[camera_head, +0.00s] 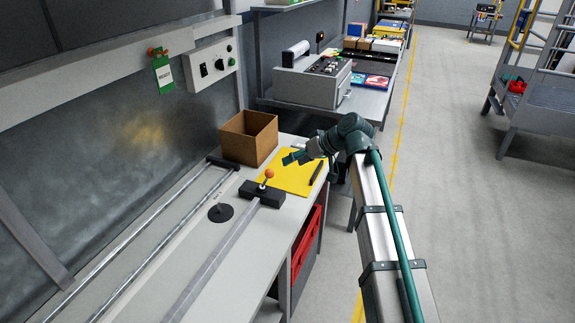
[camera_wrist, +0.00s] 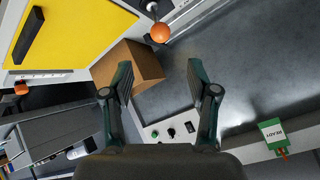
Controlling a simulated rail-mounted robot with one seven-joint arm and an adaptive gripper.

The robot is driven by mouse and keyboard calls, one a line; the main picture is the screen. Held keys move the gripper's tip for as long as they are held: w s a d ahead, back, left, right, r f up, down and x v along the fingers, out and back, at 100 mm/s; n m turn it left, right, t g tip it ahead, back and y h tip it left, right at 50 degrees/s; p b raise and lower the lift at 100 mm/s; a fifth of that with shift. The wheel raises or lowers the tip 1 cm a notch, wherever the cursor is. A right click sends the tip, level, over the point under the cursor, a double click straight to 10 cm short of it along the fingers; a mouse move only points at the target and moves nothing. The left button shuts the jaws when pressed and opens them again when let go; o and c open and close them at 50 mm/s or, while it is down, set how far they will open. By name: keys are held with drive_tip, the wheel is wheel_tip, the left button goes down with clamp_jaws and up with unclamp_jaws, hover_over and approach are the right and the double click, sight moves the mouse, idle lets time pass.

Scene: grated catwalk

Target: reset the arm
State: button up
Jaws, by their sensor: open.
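My arm, dark green, reaches from the rail over the bench at the middle of the head view. My gripper (camera_head: 290,158) hangs above the yellow mat (camera_head: 288,178). In the wrist view my gripper (camera_wrist: 160,80) shows two dark green fingers spread wide apart. Nothing is between the fingertips in their grasp. The gripper is open and touches nothing that I can see.
A cardboard box (camera_head: 249,139) stands behind the mat. A lever with an orange knob (camera_head: 269,174) rises from a black base at the mat's near left. A black bar (camera_head: 316,173) lies on the mat. A control box (camera_head: 211,63) hangs on the wall.

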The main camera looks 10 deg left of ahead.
drive_tip(key=shift+d+r, duration=0.25)
drive_tip(key=s+d+f+m+g+h, duration=0.15)
drive_tip(key=s+d+f, duration=0.4)
drive_tip(key=f, duration=0.65)
drive_tip(key=s+d+f+m+h, duration=0.35)
drive_tip(key=d+f, duration=0.25)
drive_tip(key=f, duration=0.6)
drive_tip(key=s+d+f+m+g+h, duration=0.15)
drive_tip(key=s+d+f, duration=0.4)
drive_tip(key=f, duration=0.75)
drive_tip(key=s+d+f+m+g+h, duration=0.1)
drive_tip(key=s+d+f, duration=0.3)
drive_tip(key=s+f, duration=0.25)
drive_tip(key=s+d+f+g+h, duration=0.1)
drive_tip(key=s+d+f, duration=0.45)
drive_tip(key=s, duration=0.25)
drive_tip(key=s+d+f+g, duration=0.2)
drive_tip(key=s+f, duration=0.2)
drive_tip(key=s, duration=0.6)
drive_tip(key=s+d+f+m+g, duration=0.1)
drive_tip(key=s+f, duration=0.3)
drive_tip(key=s, duration=0.7)
drive_tip(key=shift+s+d+f+g+h, duration=0.15)
drive_tip(key=shift+s+d+g+h, duration=0.15)
drive_tip(key=shift+d+g+h, duration=0.25)
drive_tip(key=shift+d, duration=0.1)
